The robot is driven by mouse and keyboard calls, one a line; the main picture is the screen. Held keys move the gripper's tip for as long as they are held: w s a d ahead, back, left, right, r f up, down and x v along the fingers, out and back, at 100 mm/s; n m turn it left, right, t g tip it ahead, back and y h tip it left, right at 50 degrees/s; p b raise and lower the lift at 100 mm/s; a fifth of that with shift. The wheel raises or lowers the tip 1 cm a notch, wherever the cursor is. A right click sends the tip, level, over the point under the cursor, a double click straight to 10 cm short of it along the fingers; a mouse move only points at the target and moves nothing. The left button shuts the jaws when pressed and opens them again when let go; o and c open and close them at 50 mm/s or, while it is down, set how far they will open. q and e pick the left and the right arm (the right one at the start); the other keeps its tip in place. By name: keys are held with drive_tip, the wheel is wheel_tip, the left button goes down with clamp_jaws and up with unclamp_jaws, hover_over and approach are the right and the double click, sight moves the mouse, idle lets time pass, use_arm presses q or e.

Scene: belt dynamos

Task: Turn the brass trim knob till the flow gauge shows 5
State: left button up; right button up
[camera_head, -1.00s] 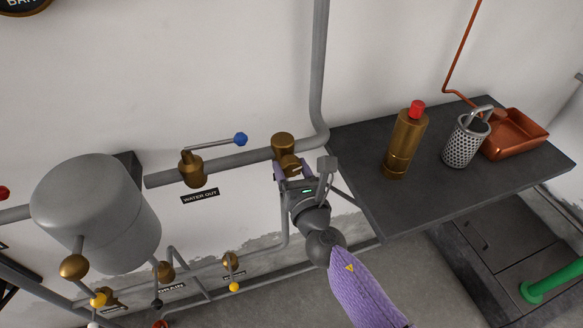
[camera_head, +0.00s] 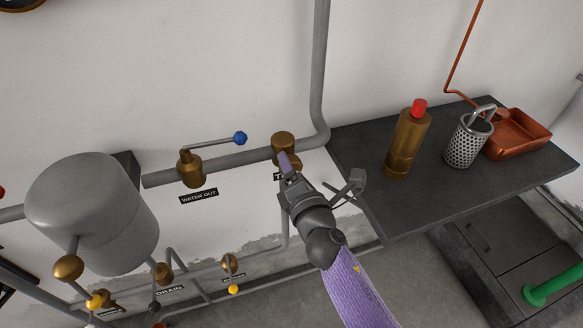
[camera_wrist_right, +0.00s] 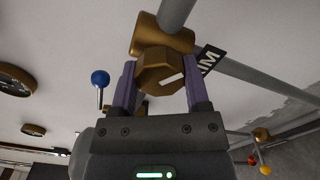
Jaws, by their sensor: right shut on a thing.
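The brass trim knob (camera_wrist_right: 160,72) is faceted and has a white pointer line on its face. It sits on a brass valve body (camera_wrist_right: 158,38), which also shows in the head view (camera_head: 283,142) on the grey wall pipe. My right gripper (camera_wrist_right: 162,88) is shut on the knob, with one purple finger on each side. In the head view the right gripper (camera_head: 286,163) hides most of the knob. Round gauges (camera_wrist_right: 15,79) show at the left of the wrist view, too oblique to read, and I cannot tell which is the flow gauge. My left gripper is out of view.
A blue-tipped lever valve (camera_head: 191,168) is left of the knob, beyond it a grey tank (camera_head: 92,205). A dark table (camera_head: 400,217) at right holds a brass bottle (camera_head: 407,143), a perforated basket (camera_head: 468,140) and a copper tray (camera_head: 520,134). Small valves sit low at left.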

drive_tip(key=m, duration=0.5)
drive_tip(key=shift+m, duration=0.3)
drive_tip(key=m+p, duration=0.1)
drive_tip(key=m, duration=0.4)
drive_tip(key=shift+m, duration=0.3)
drive_tip(key=shift+m+p, duration=0.3)
drive_tip(key=o, duration=1.3)
drive_tip(key=p+v, duration=0.2)
drive_tip(key=v, duration=0.8)
